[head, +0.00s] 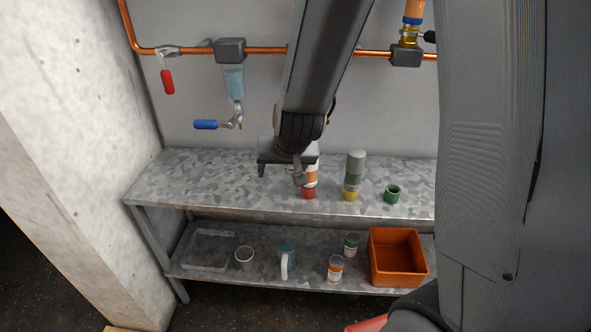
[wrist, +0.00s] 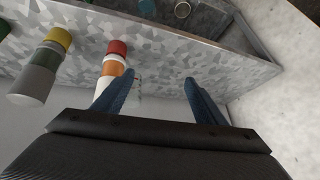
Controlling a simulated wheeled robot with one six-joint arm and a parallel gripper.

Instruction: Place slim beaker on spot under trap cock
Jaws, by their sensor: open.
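My gripper (head: 280,173) is open above the upper shelf, left of a red, orange and white stacked cylinder (head: 309,188). In the wrist view my gripper (wrist: 158,88) has its blue fingers apart, with that cylinder (wrist: 114,66) beside the left finger. Faint small marks show just inside the left finger; I cannot tell whether they belong to a clear slim beaker. The trap cock (head: 232,122), with a blue handle, hangs under a pale blue trap bowl (head: 234,82). The shelf (head: 220,182) below it is bare, with no clear spot marking.
A grey and yellow cylinder (head: 353,172) and a green cup (head: 392,193) stand right of my gripper. A concrete wall is at left.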

